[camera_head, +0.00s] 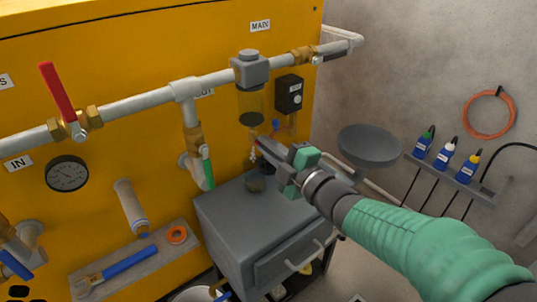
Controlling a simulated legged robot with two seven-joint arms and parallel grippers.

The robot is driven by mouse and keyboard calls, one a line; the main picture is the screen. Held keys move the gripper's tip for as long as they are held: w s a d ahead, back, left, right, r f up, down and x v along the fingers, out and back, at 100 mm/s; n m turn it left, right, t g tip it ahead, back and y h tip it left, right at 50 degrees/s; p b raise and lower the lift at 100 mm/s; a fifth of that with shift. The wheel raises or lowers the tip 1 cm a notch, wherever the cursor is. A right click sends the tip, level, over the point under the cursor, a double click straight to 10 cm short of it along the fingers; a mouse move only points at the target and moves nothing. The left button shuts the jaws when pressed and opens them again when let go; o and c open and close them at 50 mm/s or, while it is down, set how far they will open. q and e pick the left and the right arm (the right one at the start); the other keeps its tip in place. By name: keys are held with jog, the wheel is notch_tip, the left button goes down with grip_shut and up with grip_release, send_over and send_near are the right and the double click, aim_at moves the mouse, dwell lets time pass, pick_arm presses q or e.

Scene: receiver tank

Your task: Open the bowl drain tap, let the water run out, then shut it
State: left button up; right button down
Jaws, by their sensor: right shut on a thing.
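The filter bowl (250,103) hangs under a grey head (250,68) on the white pipe. It looks yellowish and see-through, with a dark bottom. The bowl drain tap (254,138) is a small brass-coloured piece below it, partly hidden by my gripper. My right gripper (259,146) reaches in from the right, with its fingertips at the tap, shut on it. The tap's exact position and any running water are too small to tell. A small dark cup (255,184) stands below on the grey cabinet top. My left gripper is not in view.
A red-handled valve (58,95) stands on the pipe at left, and a green-handled valve (208,167) is below the pipe. A black box (289,94) is right of the bowl. A grey round basin (370,146) stands behind my right arm. The grey cabinet (225,215) is below.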

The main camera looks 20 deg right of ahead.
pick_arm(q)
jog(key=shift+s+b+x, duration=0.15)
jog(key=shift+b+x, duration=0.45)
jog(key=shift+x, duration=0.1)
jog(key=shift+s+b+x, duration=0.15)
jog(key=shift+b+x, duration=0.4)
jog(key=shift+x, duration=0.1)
pick_arm(e)
jog(key=shift+a+f+n, duration=0.1)
jog(key=shift+a+n, duration=0.05)
jog(key=shift+n, duration=0.75)
jog(key=shift+a+n, duration=0.15)
jog(key=shift+n, duration=0.75)
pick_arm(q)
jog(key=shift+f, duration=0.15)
pick_arm(e)
jog(key=shift+a+f, duration=0.1)
jog(key=c, duration=1.5)
grip_release()
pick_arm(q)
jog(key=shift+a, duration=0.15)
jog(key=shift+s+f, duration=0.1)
pick_arm(e)
jog(key=shift+d, duration=0.2)
